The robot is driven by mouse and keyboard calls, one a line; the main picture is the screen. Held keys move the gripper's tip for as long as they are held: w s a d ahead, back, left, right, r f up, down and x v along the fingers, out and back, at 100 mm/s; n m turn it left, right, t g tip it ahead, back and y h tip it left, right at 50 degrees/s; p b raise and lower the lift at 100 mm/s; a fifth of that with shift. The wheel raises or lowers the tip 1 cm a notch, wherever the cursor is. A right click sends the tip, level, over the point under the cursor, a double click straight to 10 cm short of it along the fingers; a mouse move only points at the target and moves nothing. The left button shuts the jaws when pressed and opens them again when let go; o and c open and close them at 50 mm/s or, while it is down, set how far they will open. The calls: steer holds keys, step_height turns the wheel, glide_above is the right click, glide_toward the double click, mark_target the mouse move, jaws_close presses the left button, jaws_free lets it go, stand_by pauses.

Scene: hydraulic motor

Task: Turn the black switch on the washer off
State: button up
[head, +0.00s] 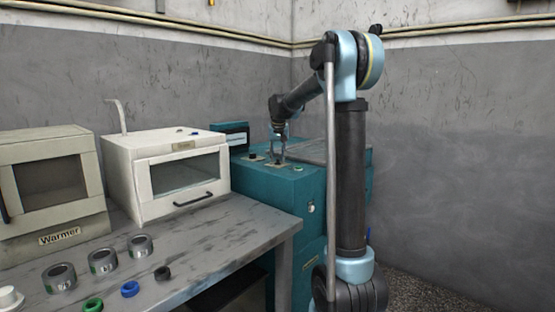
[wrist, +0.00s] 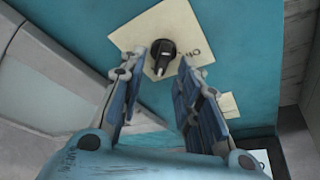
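The teal washer (head: 262,185) stands in the back corner, past the bench. In the wrist view, a black switch (wrist: 162,53) sits on a cream label (wrist: 182,22) on a teal surface; a white mark shows on the knob and the label's lettering is partly legible. My gripper (head: 277,154) is above the washer's top, pointing down. In the wrist view my gripper (wrist: 162,76) is open, with the switch showing between its fingertips and nothing held. Whether the fingers touch the switch I cannot tell. In the head view the gripper partly hides that spot.
A white oven-like box (head: 165,172) and a warmer (head: 50,190) stand on the grey bench (head: 215,240) left of the washer. Several rings lie at the bench's front left, including a blue ring (head: 130,289). Walls (head: 450,150) close in behind.

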steer(key=shift+w+f, duration=0.15)
steer(key=shift+f, duration=0.25)
jaws_close()
